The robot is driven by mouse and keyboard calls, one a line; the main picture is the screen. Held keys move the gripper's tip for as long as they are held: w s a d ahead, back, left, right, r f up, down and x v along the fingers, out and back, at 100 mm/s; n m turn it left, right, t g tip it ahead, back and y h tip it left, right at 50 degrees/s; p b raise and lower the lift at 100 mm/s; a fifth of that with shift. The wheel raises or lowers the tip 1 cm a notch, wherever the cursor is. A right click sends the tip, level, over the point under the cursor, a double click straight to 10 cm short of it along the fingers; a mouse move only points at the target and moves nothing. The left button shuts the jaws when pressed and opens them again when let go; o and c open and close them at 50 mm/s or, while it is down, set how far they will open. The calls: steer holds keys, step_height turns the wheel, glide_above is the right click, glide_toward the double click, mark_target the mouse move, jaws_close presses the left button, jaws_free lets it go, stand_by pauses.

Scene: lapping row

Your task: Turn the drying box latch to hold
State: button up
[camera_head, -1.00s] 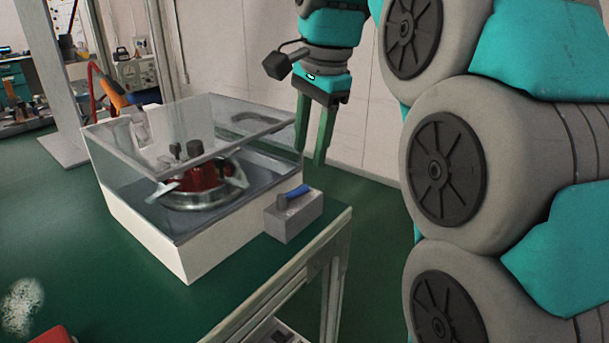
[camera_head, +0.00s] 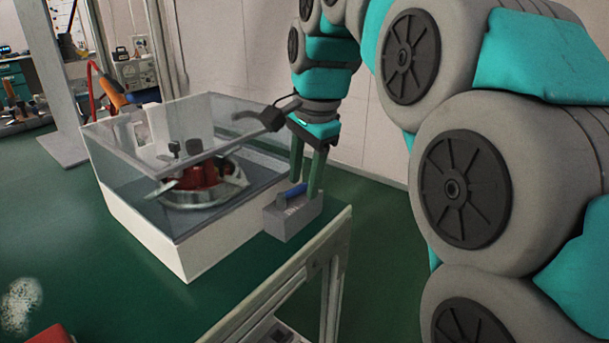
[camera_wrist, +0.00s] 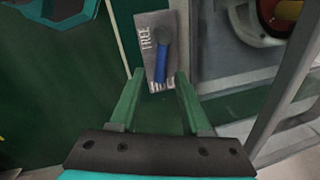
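The latch is a grey block (camera_head: 291,217) with a blue lever (camera_head: 292,192) on top, fixed at the front right corner of the clear-lidded drying box (camera_head: 160,232). In the wrist view the block (camera_wrist: 150,28) reads FREE beside the dark hub, with other lettering at its lower end too small to read. The blue lever (camera_wrist: 161,65) points down toward the lower lettering. My gripper (camera_head: 305,188) is open, green fingers at the block. In the wrist view the gripper (camera_wrist: 160,73) has its fingertips either side of the lever's end; I cannot tell if they touch.
A red and metal part (camera_head: 203,185) sits inside the box under the clear lid. A metal frame (camera_head: 320,262) stands at the front right of the green surface. An orange-handled tool (camera_head: 112,92) is behind the box. The green surface left of the box is mostly clear.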

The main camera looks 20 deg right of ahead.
jaws_close()
stand_by(0.4)
steer(key=shift+w+a+r+n+y, duration=0.15)
steer(key=shift+w+n, duration=0.15)
steer(key=shift+n, duration=0.4)
steer(key=shift+w+a+f+n+y, duration=0.15)
steer(key=shift+w+n, duration=0.1)
steer(key=shift+n, duration=0.45)
steer(key=shift+r, duration=0.1)
jaws_free()
steer(key=shift+d, duration=0.1)
steer(key=shift+s, duration=0.1)
